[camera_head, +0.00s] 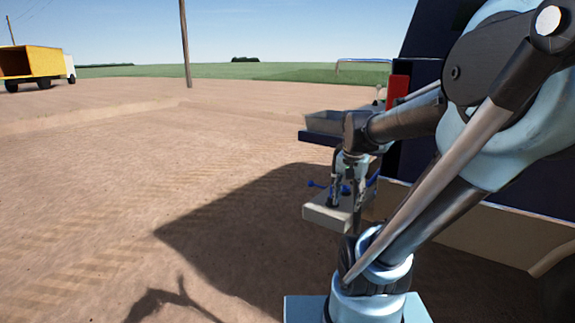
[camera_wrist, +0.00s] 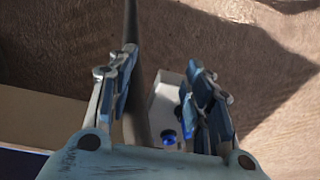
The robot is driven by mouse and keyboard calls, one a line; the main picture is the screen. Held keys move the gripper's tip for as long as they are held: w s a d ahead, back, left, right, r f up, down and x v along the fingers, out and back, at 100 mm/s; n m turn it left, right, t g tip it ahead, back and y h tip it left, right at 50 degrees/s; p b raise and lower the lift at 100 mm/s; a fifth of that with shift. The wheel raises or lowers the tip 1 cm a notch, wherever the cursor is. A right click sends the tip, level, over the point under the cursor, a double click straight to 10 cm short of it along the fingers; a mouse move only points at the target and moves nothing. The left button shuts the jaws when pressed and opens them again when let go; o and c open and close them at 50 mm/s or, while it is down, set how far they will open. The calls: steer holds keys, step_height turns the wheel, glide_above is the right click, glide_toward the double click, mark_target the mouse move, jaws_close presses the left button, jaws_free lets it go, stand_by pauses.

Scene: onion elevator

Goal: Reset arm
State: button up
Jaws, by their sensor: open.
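My gripper (camera_head: 346,192) hangs at the end of my arm in the head view, over a pale box (camera_head: 322,216) with blue knobs. In the wrist view my gripper (camera_wrist: 160,72) has its two fingers spread apart, with nothing held between them. The pale box (camera_wrist: 166,95) shows beyond the fingers there, with a blue knob (camera_wrist: 168,137) on it. The right finger covers part of the box. I cannot tell whether my gripper touches a knob.
A large dark machine (camera_head: 510,185) stands close on the right, with a grey tray (camera_head: 325,122) and a red part (camera_head: 397,92). Open dirt ground (camera_head: 90,200) lies to the left. A yellow truck (camera_head: 35,62) and a pole (camera_head: 185,45) stand far off.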

steer(key=s+f+n, duration=0.6)
steer(key=s+f, duration=0.1)
steer(key=s, duration=0.2)
steer(key=shift+s+f+t, duration=0.25)
steer(key=shift+f+t, duration=0.05)
